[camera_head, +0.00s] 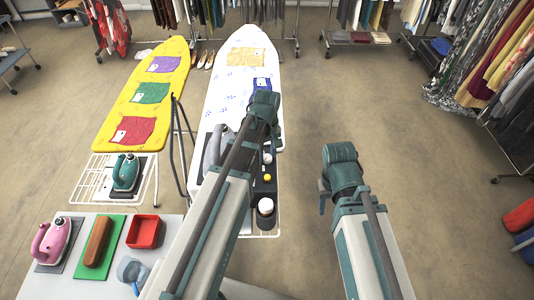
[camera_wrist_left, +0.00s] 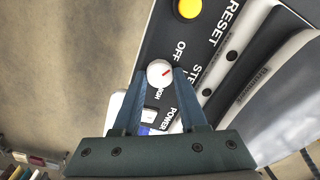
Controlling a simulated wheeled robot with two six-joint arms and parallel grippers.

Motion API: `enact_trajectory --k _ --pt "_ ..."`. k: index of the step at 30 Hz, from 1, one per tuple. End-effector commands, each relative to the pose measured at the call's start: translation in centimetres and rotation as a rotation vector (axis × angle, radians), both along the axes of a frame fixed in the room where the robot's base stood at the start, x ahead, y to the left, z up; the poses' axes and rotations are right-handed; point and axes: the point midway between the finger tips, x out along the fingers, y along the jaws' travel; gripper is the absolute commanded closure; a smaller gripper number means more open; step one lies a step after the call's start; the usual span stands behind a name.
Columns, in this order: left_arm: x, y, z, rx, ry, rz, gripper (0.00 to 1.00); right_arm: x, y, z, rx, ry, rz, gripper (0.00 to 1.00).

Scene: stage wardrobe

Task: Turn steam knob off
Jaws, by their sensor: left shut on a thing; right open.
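The white round steam knob (camera_wrist_left: 159,73) with a red mark sits on a dark control panel (camera_wrist_left: 205,60) in the left wrist view. Its mark points right and slightly up, with OFF printed above right and HIGH below. My left gripper (camera_wrist_left: 160,80) is shut on the knob, one blue fingertip on each side. In the head view the panel (camera_head: 267,190) lies at the near end of the white ironing board, partly behind my left arm, and that gripper is mostly hidden.
A yellow reset button (camera_wrist_left: 188,8) and a power switch (camera_wrist_left: 150,117) flank the knob. The white board (camera_head: 240,95) and a yellow board (camera_head: 145,95) extend behind. A green iron (camera_head: 126,172) and a table with a pink iron (camera_head: 52,240) are left.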

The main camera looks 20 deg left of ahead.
Motion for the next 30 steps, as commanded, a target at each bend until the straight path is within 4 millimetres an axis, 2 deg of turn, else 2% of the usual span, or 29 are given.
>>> enact_trajectory --k 10,28,29,30 --pt "-0.03 0.03 -0.01 0.0 0.0 0.15 1.0 0.0 0.0 -0.01 0.0 0.0 0.0 0.5" --pt "-0.03 0.03 -0.01 0.0 0.0 0.186 1.0 0.0 0.0 -0.01 0.0 0.0 0.0 0.5" --pt "-0.03 0.03 -0.01 0.0 0.0 0.186 0.57 0.0 0.0 0.0 0.0 0.0 0.0 0.5" --pt "-0.03 0.03 0.0 0.0 0.0 0.186 0.49 0.0 0.0 0.0 0.0 0.0 0.0 0.5"
